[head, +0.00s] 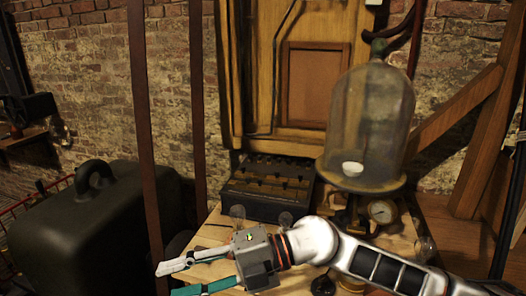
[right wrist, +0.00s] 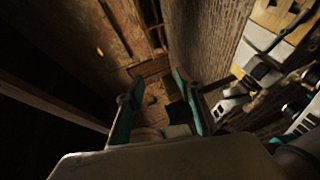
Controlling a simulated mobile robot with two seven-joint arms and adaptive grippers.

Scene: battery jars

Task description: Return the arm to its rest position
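My right arm enters the head view from the lower right and reaches left across the front of the wooden table (head: 212,233). Its gripper (head: 166,281) points left near the bottom edge, beyond the table's left side. Its two teal-edged fingers are spread with nothing visible between them. The right wrist view also shows the open fingers (right wrist: 158,80), with the floor and brick wall beyond. My left arm and gripper are not in view.
A glass bell jar (head: 368,115) with a white cup (head: 352,169) inside stands behind my arm, above a gauge (head: 381,211). A dark battery box (head: 267,189) sits at the table's back. A large dark case (head: 95,232) stands left, past a brown upright post (head: 147,120).

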